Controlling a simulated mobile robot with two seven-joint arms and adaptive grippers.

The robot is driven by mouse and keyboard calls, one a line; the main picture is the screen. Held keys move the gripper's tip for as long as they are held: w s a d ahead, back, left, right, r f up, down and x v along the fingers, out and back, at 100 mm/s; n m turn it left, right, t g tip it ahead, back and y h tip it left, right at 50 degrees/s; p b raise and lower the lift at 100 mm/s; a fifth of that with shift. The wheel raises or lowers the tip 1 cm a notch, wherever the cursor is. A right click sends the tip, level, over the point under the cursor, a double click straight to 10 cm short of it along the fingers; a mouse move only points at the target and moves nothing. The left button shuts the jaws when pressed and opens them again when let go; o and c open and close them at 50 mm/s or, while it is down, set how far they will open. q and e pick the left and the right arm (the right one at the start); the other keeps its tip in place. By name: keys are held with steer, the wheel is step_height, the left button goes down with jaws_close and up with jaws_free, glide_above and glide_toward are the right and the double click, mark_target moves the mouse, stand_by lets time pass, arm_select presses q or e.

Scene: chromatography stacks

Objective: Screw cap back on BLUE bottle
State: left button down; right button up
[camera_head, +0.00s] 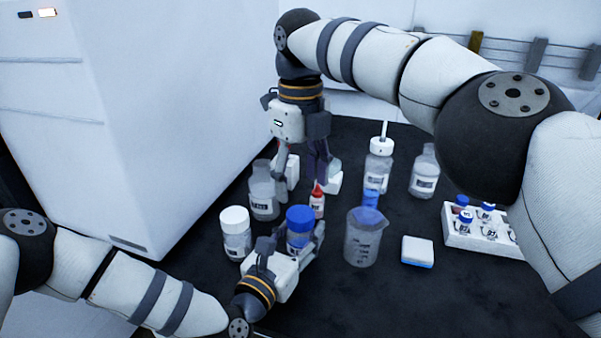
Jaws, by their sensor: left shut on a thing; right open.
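The bottle with the blue cap (300,216) stands at the front middle of the dark bench. The blue cap sits on top of it; how tightly it is seated cannot be told. My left gripper (294,242) comes in from the lower left and is shut on this bottle, its fingers around the body and hiding much of it. My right gripper (308,184) points down behind the bottle, open, with its fingers apart and nothing seen between them. A small red-tipped bottle (317,204) stands just below it.
A white-capped bottle (235,236) and a clear bottle (262,198) stand on the left. A beaker (362,244), a wash bottle (378,170), another clear bottle (425,175), a white-blue box (417,251) and a vial rack (458,239) stand to the right.

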mark_target(301, 213)
steer(key=n, duration=0.7)
steer(key=shift+r, duration=0.2)
steer(key=n, duration=0.3)
steer(key=shift+r, duration=0.1)
steer(key=n, duration=0.4)
steer(key=shift+r+n, duration=0.1)
steer(key=shift+n, duration=0.2)
step_height(301, 213, down, 8)
